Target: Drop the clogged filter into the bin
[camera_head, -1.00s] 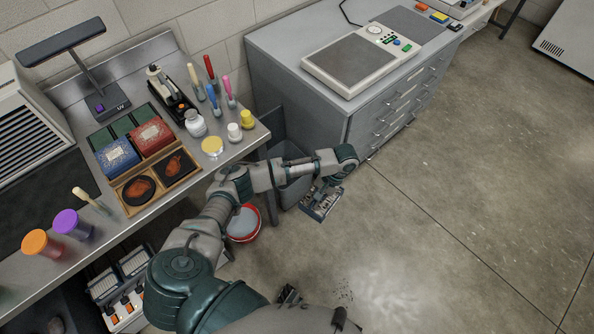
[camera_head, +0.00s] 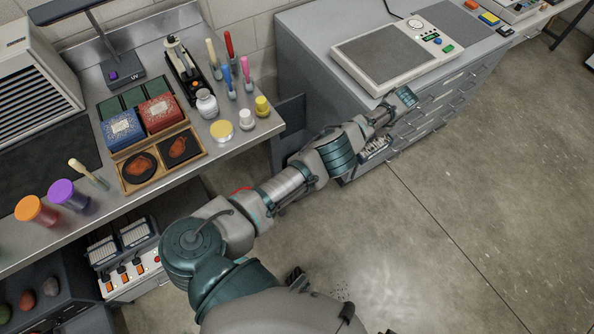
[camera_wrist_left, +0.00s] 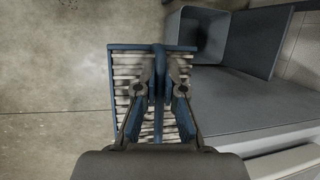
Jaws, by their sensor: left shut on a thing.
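The clogged filter (camera_wrist_left: 127,85) has a blue frame with grey-beige pleats and a blue bar across its middle. My left gripper (camera_wrist_left: 160,88) is shut on this bar. In the head view the filter (camera_head: 374,149) shows only in part, beneath my wrist and in front of the drawer cabinet, clear of the floor. The bin (camera_wrist_left: 202,38) is a grey, open box; in the wrist view it is beyond the filter's far right corner. In the head view my arm hides most of it.
The grey drawer cabinet (camera_head: 318,75) carries a flat device (camera_head: 395,55) and stands close beside my left wrist. The steel bench (camera_head: 226,156) at left holds boxes, jars and tools. Floor (camera_head: 470,190) at right is clear.

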